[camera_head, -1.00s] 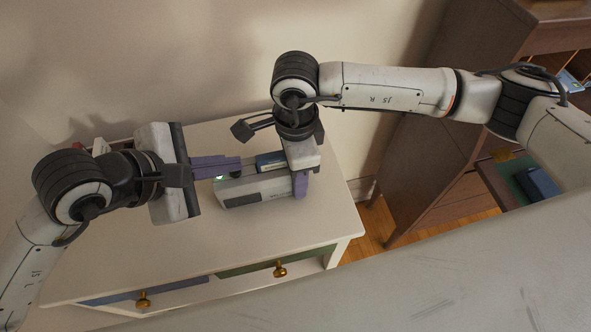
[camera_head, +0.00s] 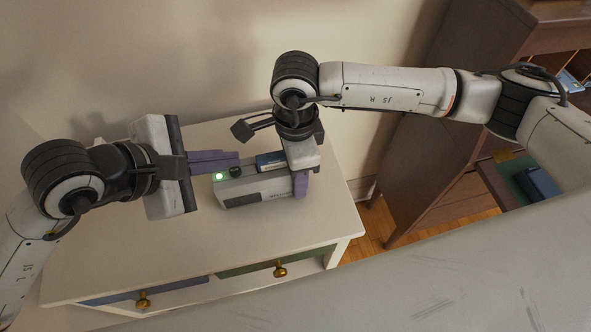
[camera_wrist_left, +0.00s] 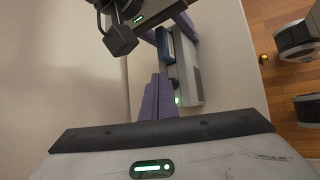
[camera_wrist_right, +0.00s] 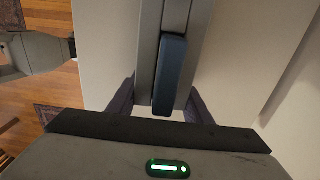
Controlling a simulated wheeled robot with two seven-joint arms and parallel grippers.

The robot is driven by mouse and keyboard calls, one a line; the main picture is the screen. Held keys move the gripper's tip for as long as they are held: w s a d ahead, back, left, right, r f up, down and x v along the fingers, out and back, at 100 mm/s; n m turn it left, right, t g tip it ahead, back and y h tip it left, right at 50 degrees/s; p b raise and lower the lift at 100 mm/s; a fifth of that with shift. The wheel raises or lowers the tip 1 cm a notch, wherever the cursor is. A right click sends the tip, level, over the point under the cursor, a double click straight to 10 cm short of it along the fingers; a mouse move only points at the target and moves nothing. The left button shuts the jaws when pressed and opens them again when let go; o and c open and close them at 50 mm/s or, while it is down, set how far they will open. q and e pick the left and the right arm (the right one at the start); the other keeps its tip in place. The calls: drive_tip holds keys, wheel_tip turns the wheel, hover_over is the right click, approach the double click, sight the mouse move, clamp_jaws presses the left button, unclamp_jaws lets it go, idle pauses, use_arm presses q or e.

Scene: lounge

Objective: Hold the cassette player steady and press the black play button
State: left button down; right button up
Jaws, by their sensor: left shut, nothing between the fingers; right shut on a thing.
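The grey cassette player (camera_head: 258,189) lies on the white dresser top, with a blue cassette part (camera_head: 271,161) on its upper side. A green light (camera_head: 219,177) glows at its left end, and the dark round play button (camera_head: 235,172) is beside it. My right gripper (camera_head: 300,182) is shut on the player's right end; its purple fingers straddle the body in the right wrist view (camera_wrist_right: 160,105). My left gripper (camera_head: 238,160) is shut and empty, its purple fingertips just behind and above the button end, apparently apart from it. The left wrist view also shows the player (camera_wrist_left: 190,75).
The white dresser (camera_head: 130,262) has drawers with brass knobs (camera_head: 143,300). Its top is clear in front of the player. A wall stands close behind. A brown wooden cabinet (camera_head: 440,150) stands to the right.

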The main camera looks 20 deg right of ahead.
use_arm(q)
wheel_tip(320, 180, up, 5)
drive_tip(key=shift+r, duration=0.2)
use_arm(e)
drive_tip(key=o, duration=1.5)
drive_tip(key=shift+o, duration=0.2)
drive_tip(key=shift+r, duration=0.1)
